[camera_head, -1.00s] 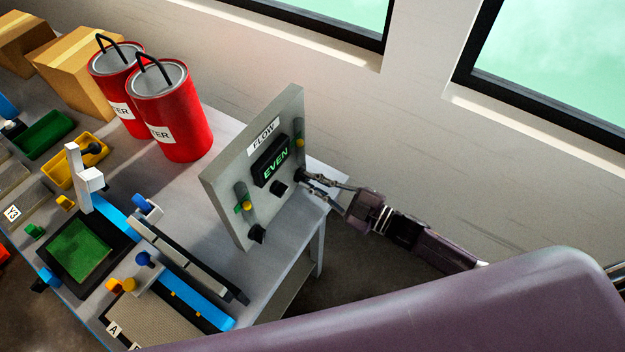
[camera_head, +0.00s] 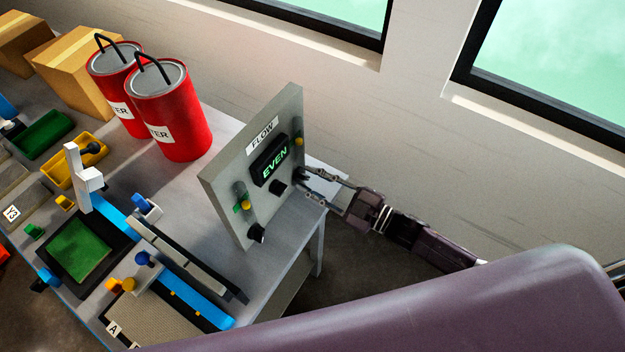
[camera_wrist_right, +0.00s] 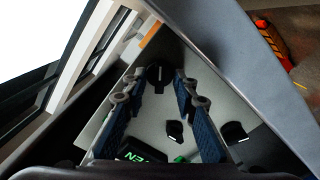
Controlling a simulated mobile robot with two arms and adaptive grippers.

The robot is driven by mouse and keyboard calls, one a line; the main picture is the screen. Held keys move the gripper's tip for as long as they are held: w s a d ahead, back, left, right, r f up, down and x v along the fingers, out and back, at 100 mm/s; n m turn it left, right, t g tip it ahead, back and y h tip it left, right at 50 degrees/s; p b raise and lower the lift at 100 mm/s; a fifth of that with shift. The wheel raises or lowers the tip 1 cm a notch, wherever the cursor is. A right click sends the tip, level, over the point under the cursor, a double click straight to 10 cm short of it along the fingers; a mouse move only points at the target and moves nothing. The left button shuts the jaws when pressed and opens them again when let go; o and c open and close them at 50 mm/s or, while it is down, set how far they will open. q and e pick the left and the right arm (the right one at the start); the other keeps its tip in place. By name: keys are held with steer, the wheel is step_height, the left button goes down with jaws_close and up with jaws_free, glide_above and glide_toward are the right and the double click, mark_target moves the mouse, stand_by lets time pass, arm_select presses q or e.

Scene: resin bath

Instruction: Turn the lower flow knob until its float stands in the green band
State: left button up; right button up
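The grey panel marked FLOW (camera_head: 223,182) stands upright at the table's end, with a lit display reading EVEN (camera_head: 275,162). Its left tube has a yellow float (camera_head: 246,205) beside a green band (camera_head: 237,208). The right tube has a yellow float (camera_head: 299,141); its band is not clear. Black knobs sit near the left tube's foot (camera_head: 257,233), below the display (camera_head: 278,187) and at my right gripper (camera_head: 306,183). In the right wrist view my fingers (camera_wrist_right: 159,78) are apart, with a black knob (camera_wrist_right: 158,75) between their tips, seemingly ungripped. My left gripper is out of view.
Two red canisters (camera_head: 170,115) stand behind the panel to the left. Trays, a green pad (camera_head: 80,248) and a blue rail (camera_head: 185,300) cover the table's left and front. The wall and window are behind my right arm.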

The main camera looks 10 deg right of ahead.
steer(key=v, duration=1.2)
steer(key=s+d+f+m+g+h+b, duration=0.1)
steer(key=s+d+f+m+h, duration=0.2)
steer(key=f, duration=0.7)
steer(key=s+d+f+m+g+h, duration=0.1)
steer(key=d+f+m+h, duration=0.25)
steer(key=f, duration=0.65)
steer(key=s+d+f+m+g+h+b, duration=0.1)
steer(key=s+d+f+m+h, duration=0.2)
steer(key=f, duration=0.7)
steer(key=s+a+f+m+g+h, duration=0.1)
steer(key=s+f+g, duration=0.2)
steer(key=s, duration=0.6)
steer(key=s+a+f+m+g+h, duration=0.1)
steer(key=s+a+f+m+g, duration=0.1)
steer(key=s+f, duration=0.6)
steer(key=s+a+f+m+g+h+b, duration=0.1)
steer(key=s+a+f+g, duration=0.1)
steer(key=s+f, duration=0.4)
steer(key=s+g, duration=0.1)
steer(key=s, duration=0.3)
steer(key=shift+s+a+g, duration=0.15)
steer(key=shift+a+g, duration=0.1)
steer(key=shift+g, duration=0.15)
steer(key=shift+f+m, duration=0.15)
steer(key=shift+m, duration=0.1)
